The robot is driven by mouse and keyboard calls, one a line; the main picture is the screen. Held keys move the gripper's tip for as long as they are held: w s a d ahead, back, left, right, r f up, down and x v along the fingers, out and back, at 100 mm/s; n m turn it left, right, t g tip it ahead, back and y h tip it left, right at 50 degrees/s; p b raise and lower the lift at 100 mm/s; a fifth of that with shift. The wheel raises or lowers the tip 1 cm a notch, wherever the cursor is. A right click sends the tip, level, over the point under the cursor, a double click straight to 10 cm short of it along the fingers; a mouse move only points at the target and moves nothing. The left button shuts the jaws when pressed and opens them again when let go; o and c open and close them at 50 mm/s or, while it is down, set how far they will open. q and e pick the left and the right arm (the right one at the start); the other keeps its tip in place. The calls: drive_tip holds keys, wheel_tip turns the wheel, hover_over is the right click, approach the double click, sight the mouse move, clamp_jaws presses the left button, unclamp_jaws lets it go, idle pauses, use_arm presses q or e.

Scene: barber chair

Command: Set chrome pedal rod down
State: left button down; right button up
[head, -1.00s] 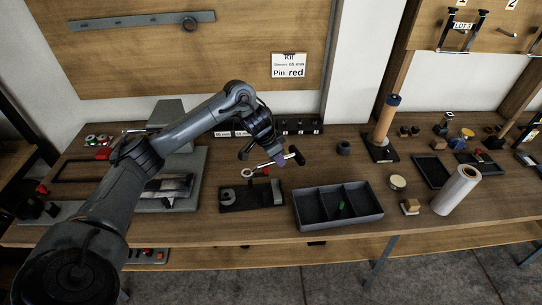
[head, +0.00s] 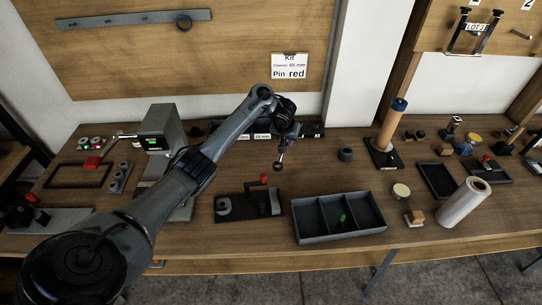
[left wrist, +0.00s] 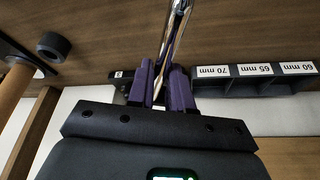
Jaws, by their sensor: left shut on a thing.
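The chrome pedal rod (head: 280,158) hangs below my left gripper (head: 289,140) in the head view, with its round end lowest. It looks clear of the bench, in front of the labelled rack. In the left wrist view the chrome rod (left wrist: 177,28) runs up from between the purple fingers of my left gripper (left wrist: 162,85), which is shut on it. My right gripper is in neither view.
The labelled rack (left wrist: 258,72) stands close by the gripper. A dark fixture with a red knob (head: 237,208) and a divided black tray (head: 338,231) stand nearer the front. A dark ring (head: 345,154) and an upright roll (head: 391,125) are to the right.

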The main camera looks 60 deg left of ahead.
use_arm(q)
drive_tip(key=a+f+b, duration=0.1)
drive_tip(key=a+f, duration=0.1)
drive_tip(key=s+a+f+b, duration=0.1)
drive_tip(key=a+f+b, duration=0.3)
drive_tip(key=a, duration=0.1)
drive_tip(key=shift+s+f, duration=0.25)
drive_tip(key=shift+s, duration=0.15)
drive_tip(key=shift+s+a+f, duration=0.1)
drive_tip(key=shift+a+f, duration=0.05)
drive_tip(key=shift+a, duration=0.4)
drive_tip(key=shift+f+b, duration=1)
drive_tip(key=shift+f, duration=1.05)
drive_tip(key=c, duration=1)
unclamp_jaws()
drive_tip(key=shift+f, duration=0.1)
drive_tip(key=shift+c, duration=0.2)
